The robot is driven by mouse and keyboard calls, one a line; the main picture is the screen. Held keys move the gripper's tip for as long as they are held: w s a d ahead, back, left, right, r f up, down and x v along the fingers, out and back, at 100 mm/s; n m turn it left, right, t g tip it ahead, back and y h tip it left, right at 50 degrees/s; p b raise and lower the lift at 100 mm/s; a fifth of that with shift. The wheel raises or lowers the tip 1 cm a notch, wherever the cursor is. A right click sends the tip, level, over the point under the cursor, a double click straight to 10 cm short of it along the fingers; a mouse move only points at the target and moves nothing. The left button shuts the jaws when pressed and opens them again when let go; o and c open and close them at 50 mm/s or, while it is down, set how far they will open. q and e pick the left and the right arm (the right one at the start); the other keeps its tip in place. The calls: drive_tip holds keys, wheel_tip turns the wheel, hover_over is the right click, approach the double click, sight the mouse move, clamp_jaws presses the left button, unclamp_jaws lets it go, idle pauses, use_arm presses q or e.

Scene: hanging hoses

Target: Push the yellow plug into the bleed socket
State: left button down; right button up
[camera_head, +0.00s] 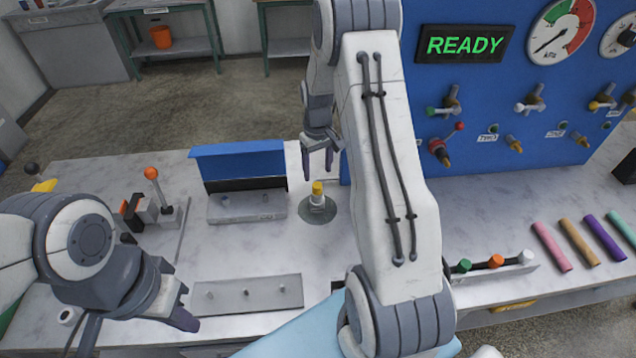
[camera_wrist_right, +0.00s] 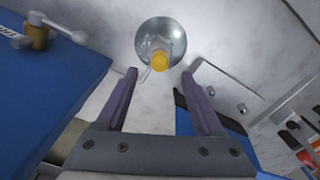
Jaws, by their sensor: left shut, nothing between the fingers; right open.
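The yellow plug (camera_head: 317,188) stands upright on a pale stem at the middle of a round metal fitting (camera_head: 305,213) in the worktop, which looks like the bleed socket. How deep the plug sits I cannot tell. My right gripper (camera_head: 318,172) is open just above and behind it, fingers pointing down. In the right wrist view the plug (camera_wrist_right: 159,61) shows just beyond and between the open fingertips (camera_wrist_right: 161,72), apart from them. My left gripper (camera_head: 186,319) is shut and empty at the front left, beside a grey plate.
A tray with a raised blue lid (camera_head: 240,163) stands left of the fitting. A grey plate with small pegs (camera_head: 250,294) lies in front. The blue panel (camera_head: 400,130) with valves and a READY display rises behind right. Coloured tubes (camera_head: 578,244) lie at the right.

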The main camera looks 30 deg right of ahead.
sight(318, 185)
wheel_tip(318, 185, up, 3)
drive_tip(key=shift+r, duration=0.15)
idle(0.5)
drive_tip(key=s+a+r+n, duration=0.2)
drive_tip(key=s+a+r, duration=0.15)
drive_tip(key=a, duration=0.65)
drive_tip(key=s+a+r+n, duration=0.1)
drive_tip(key=s+a+r, duration=0.25)
drive_tip(key=a, duration=0.55)
drive_tip(key=s+a+r+n, duration=0.1)
drive_tip(key=s+a, duration=0.2)
drive_tip(key=s, duration=0.4)
drive_tip(key=s+a+r+n, duration=0.1)
drive_tip(key=s+a+n, duration=0.1)
drive_tip(key=s, duration=0.5)
drive_tip(key=s+a+r+n+y, duration=0.1)
drive_tip(key=s+a+r, duration=0.1)
drive_tip(key=s+a, duration=0.3)
drive_tip(key=shift+s+n, duration=0.3)
drive_tip(key=shift+s, duration=0.6)
